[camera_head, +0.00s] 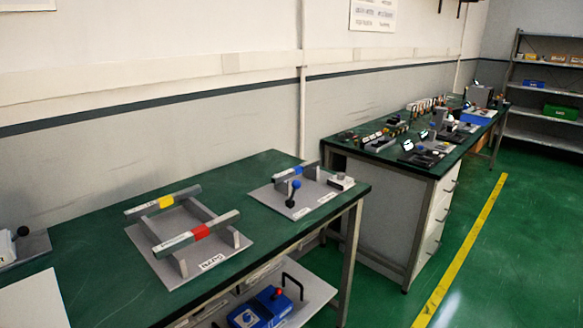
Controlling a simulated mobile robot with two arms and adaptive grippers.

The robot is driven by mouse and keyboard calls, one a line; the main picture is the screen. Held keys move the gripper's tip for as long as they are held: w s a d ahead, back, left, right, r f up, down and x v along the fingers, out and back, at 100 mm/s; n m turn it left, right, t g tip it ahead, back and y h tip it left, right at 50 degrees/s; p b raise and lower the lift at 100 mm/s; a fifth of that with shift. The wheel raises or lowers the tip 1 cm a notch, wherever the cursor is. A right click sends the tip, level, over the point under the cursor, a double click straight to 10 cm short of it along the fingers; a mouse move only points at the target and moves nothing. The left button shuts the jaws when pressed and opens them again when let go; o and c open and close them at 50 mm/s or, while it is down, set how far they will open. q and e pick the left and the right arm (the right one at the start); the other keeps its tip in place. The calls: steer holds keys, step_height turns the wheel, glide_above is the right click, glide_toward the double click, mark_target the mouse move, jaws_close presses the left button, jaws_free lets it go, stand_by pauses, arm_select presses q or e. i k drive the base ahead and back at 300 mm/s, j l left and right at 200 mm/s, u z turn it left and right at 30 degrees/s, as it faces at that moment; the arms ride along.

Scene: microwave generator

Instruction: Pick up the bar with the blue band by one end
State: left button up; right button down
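On the right grey plate of the near green table, a short grey bar-like piece (311,170) has a small blue patch (298,170) near its middle. It is small in the view, so I cannot tell for sure that it is the bar with the blue band. A dark lever with a blue ball knob (296,185) stands just in front of it. Neither gripper is in view.
The near table (105,270) has bare green top around the plates. A white sheet (35,302) lies at the left front. A blue box (262,309) sits on the shelf below. A second table (440,165) with many small items stands behind right. Green floor is clear at right.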

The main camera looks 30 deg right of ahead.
mark_target(279, 177)
steer(key=z, duration=1.1)
steer(key=i+l+u, duration=0.3)
steer(key=i+l, duration=0.2)
steer(key=l, duration=0.2)
steer(key=i+l+u, duration=0.25)
steer(key=i+l, duration=0.2)
steer(key=l, duration=0.35)
